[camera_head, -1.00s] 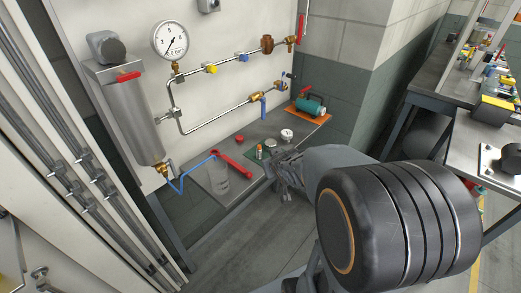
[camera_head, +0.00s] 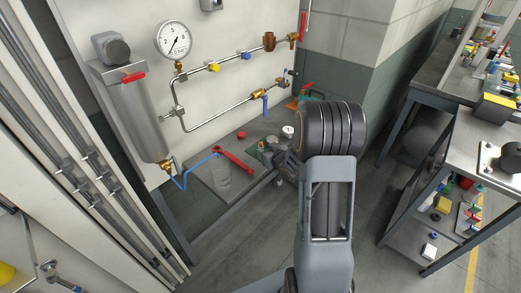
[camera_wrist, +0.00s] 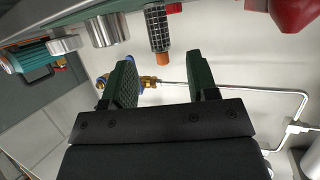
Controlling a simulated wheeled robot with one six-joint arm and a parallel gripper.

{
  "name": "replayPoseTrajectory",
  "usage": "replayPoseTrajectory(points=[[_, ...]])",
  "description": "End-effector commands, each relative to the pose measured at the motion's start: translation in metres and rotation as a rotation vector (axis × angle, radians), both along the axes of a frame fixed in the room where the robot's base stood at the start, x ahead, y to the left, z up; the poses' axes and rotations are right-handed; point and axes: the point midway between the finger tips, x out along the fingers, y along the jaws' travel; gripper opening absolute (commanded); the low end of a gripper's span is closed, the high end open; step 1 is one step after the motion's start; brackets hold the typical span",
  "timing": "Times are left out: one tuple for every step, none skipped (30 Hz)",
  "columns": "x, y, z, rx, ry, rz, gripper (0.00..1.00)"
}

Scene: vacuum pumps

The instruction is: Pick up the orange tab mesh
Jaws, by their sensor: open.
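The orange tab mesh (camera_wrist: 157,28) is a dark grey mesh cylinder with an orange tip. It hangs upside down in the wrist view, near the top centre. In the head view it appears as a small upright piece (camera_head: 261,146) on the green mat, partly crowded by my gripper. My gripper (camera_wrist: 162,72) is open with nothing held. Its two green-padded fingers point up in the wrist view, and the mesh lines up with the gap between them, apart from both pads. In the head view my gripper (camera_head: 279,160) is at the bench's front edge, just right of the mesh.
In the wrist view a metal cylinder (camera_wrist: 103,30) stands left of the mesh. Pipes run along the wall behind.

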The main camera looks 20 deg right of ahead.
Motion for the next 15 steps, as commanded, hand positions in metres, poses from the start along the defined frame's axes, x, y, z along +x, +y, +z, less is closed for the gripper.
replayPoseTrajectory(points=[[0.003,0.001,-0.002,0.0,0.001,0.001,0.53],[0.005,0.001,-0.002,0.0,0.001,0.0,0.53],[0.006,0.001,-0.003,0.001,0.001,0.0,0.53],[0.007,0.001,-0.003,0.001,0.001,0.0,0.53],[0.008,0.001,-0.003,0.001,0.001,0.0,0.53],[0.01,0.001,-0.004,0.001,0.001,0.0,0.53],[0.013,0.001,-0.005,0.001,0.002,0.0,0.53],[0.016,0.002,-0.006,0.001,0.002,0.001,0.53],[0.02,0.002,-0.008,0.001,0.003,0.001,0.53],[0.024,0.002,-0.009,0.001,0.002,0.001,0.53],[0.028,0.003,-0.011,0.001,0.003,0.001,0.53],[0.033,0.003,-0.013,0.0,0.002,0.001,0.53],[0.036,0.004,-0.015,0.001,0.003,0.002,0.53],[0.04,0.004,-0.016,-0.001,0.002,0.001,0.53],[0.044,0.004,-0.018,0.0,0.002,0.001,0.53]])
